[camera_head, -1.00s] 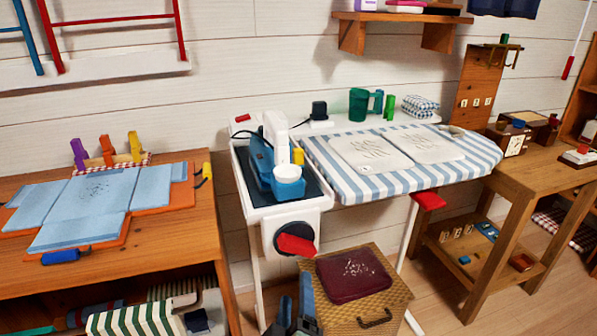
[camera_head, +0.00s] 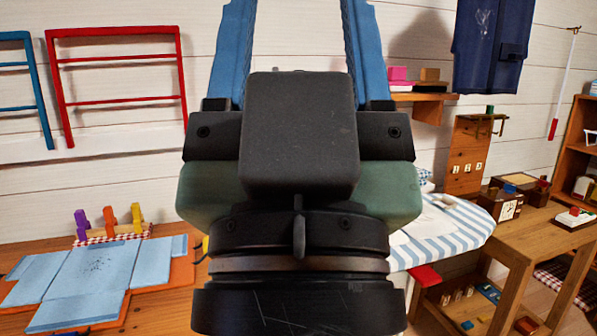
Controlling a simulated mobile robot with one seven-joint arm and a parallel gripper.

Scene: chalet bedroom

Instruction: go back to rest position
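My gripper (camera_head: 302,40) stands upright in the middle of the camera_head view, very near the camera. Its two blue fingers point up and are wide apart, with only bare white wall between them. Its dark body and wrist hide most of the ironing board (camera_head: 462,226), whose blue-and-white striped right end still shows. The iron and its stand are hidden behind it.
On the right stand a wooden table (camera_head: 548,207) with a small clock and a shelf (camera_head: 585,140). A dark blue garment (camera_head: 490,45) hangs on the wall.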

